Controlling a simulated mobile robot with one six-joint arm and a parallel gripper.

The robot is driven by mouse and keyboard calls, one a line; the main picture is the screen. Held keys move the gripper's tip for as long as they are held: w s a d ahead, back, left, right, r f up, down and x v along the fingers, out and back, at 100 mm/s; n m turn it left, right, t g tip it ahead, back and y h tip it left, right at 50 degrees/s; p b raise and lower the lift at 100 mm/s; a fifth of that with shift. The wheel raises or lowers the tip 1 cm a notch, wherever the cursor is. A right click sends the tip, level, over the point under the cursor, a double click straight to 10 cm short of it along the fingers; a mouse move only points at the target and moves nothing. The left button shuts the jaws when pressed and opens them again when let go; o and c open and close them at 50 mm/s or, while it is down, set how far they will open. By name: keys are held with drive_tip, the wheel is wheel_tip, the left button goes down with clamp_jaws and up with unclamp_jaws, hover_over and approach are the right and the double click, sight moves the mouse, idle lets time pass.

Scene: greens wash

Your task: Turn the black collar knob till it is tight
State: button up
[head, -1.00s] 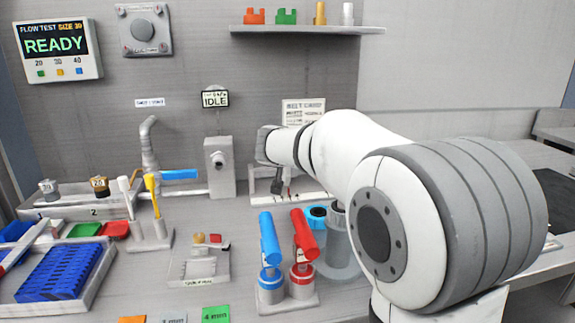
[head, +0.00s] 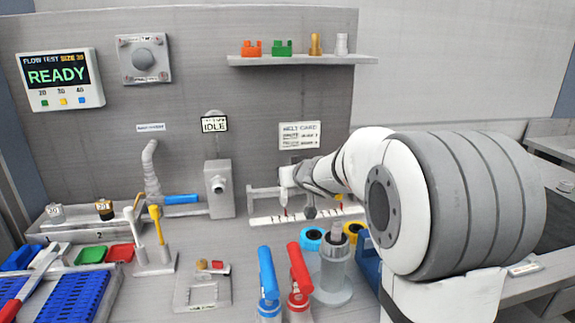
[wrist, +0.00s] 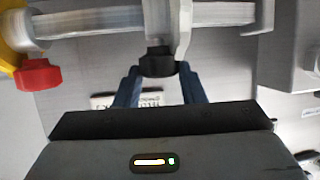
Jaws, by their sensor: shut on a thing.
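The black collar knob (wrist: 157,62) sits at the top centre of the wrist view, below a pale clamp collar (wrist: 185,30) on a horizontal light-grey bar (wrist: 110,18). The two dark blue fingers of my gripper (wrist: 160,74) stand on its left and right sides, shut on it. The knob's lower part lies between the fingers. In the head view my arm reaches to the pale fixture (head: 262,203) at the back of the bench; my gripper's hold there is too small to make out.
A red knob (wrist: 38,76) beside a yellow part (wrist: 10,40) is left of my gripper. A grey block (wrist: 292,55) is on the right. In the head view, blue (head: 267,283) and red (head: 299,270) handled tools stand in front. The display (head: 58,79) reads READY.

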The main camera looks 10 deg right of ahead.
idle(0.3)
drive_tip(key=o, duration=1)
drive_tip(key=shift+s+r, duration=0.2)
drive_tip(key=shift+p+v, duration=1.45)
drive_tip(key=shift+v, duration=2.15)
drive_tip(key=shift+s+d+f, duration=0.1)
drive_tip(key=shift+d+f, duration=0.05)
drive_tip(key=shift+f, duration=0.05)
